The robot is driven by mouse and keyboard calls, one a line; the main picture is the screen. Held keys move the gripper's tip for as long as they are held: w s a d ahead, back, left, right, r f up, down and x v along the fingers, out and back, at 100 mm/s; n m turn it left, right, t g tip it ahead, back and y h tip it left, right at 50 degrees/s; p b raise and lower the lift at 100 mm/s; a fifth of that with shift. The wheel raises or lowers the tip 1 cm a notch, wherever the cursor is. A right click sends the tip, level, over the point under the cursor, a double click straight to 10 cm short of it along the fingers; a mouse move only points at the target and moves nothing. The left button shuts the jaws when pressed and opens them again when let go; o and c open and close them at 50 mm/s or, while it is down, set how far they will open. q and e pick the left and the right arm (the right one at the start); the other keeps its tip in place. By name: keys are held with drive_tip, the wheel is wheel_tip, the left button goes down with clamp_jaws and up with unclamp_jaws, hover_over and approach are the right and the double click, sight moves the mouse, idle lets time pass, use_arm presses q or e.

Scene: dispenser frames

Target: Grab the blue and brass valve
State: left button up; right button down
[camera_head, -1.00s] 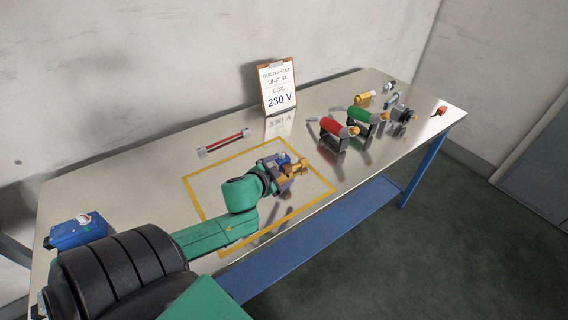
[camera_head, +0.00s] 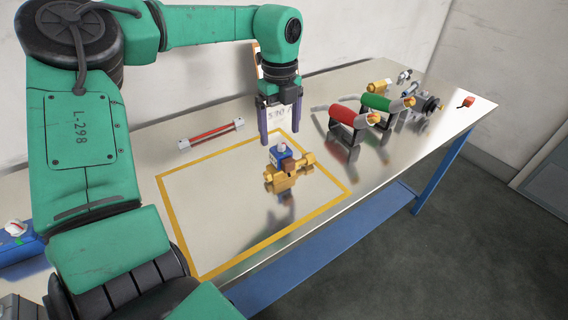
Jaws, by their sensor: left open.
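The blue and brass valve (camera_head: 286,172) stands on the steel table (camera_head: 340,215), inside a yellow taped rectangle (camera_head: 215,266). Its blue block is on top of the brass body. My left gripper (camera_head: 279,139) points down, open and empty, just behind and above the valve. Its two dark fingers are apart and do not appear to touch it. My right gripper is not in view.
A red-and-silver bar (camera_head: 210,133) lies behind the tape. Red (camera_head: 344,117) and green (camera_head: 380,103) cylinders on stands are at the right, with metal fittings beyond. A blue box (camera_head: 18,243) is at the left. My left arm hides most of the build sheet (camera_head: 257,60).

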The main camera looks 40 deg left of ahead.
sight(281, 155)
use_arm(q)
wheel_tip(281, 155, down, 9)
drive_tip(key=shift+w+r+p, duration=0.15)
drive_tip(key=shift+p, duration=0.8)
drive_tip(key=shift+r, duration=0.1)
clamp_jaws()
